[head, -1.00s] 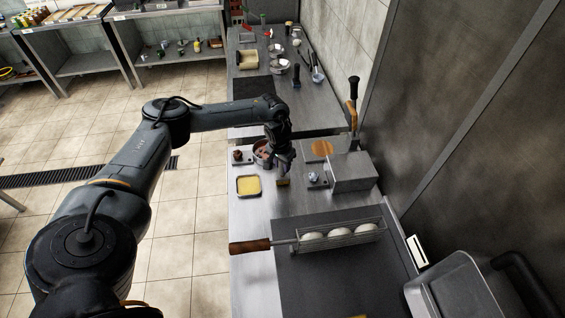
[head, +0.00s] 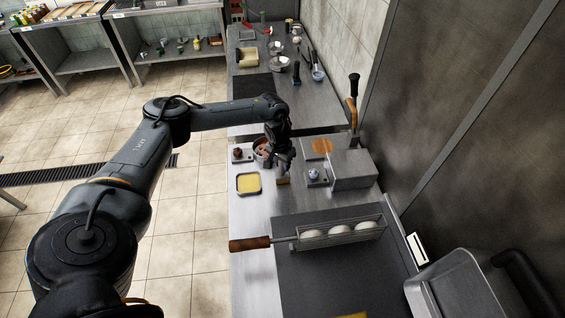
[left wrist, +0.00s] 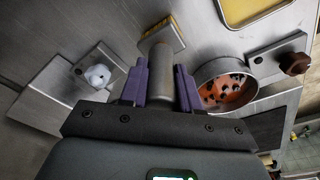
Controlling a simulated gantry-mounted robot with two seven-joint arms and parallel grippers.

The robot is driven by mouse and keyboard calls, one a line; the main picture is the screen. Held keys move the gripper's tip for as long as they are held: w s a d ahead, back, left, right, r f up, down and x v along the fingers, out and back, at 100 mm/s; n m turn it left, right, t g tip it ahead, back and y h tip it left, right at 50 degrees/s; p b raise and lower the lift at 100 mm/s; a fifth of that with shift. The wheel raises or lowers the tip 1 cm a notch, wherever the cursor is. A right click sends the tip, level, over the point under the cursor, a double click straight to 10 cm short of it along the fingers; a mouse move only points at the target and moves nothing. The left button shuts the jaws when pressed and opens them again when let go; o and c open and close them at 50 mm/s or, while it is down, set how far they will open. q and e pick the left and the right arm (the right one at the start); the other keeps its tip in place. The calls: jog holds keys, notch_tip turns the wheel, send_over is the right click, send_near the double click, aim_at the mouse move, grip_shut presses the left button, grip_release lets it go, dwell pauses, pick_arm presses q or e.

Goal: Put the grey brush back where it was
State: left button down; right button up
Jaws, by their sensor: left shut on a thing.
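The grey brush (left wrist: 160,56) is in my left gripper (left wrist: 161,82), whose purple fingers are shut on its grey handle. Its tan bristle end (left wrist: 163,33) points away from the gripper in the left wrist view. In the head view my left gripper (head: 282,166) is over the steel counter, with the bristle end (head: 283,181) below it. I cannot tell whether the bristles touch the counter. The brush is between a yellow-filled tray (head: 248,184) and a small plate with a pale knob (head: 314,175). My right gripper is not in view.
A round pot with reddish contents (left wrist: 226,86) is close beside the gripper. A plate with a brown knob (left wrist: 294,63) is beyond it. A metal box (head: 354,171) stands to the right, and a wire basket of white balls (head: 341,233) lies nearer on a dark plate.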

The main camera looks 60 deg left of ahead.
pick_arm(q)
jog(key=shift+f, duration=0.15)
jog(key=c, duration=0.7)
grip_release()
jog(key=shift+c, duration=0.2)
jog(key=r, duration=0.3)
jog(key=s+r, duration=0.1)
jog(key=r, duration=0.6)
jog(key=shift+s+d+r+p, duration=0.15)
jog(key=shift+d+r+p, duration=0.1)
jog(key=shift+r+p, duration=0.1)
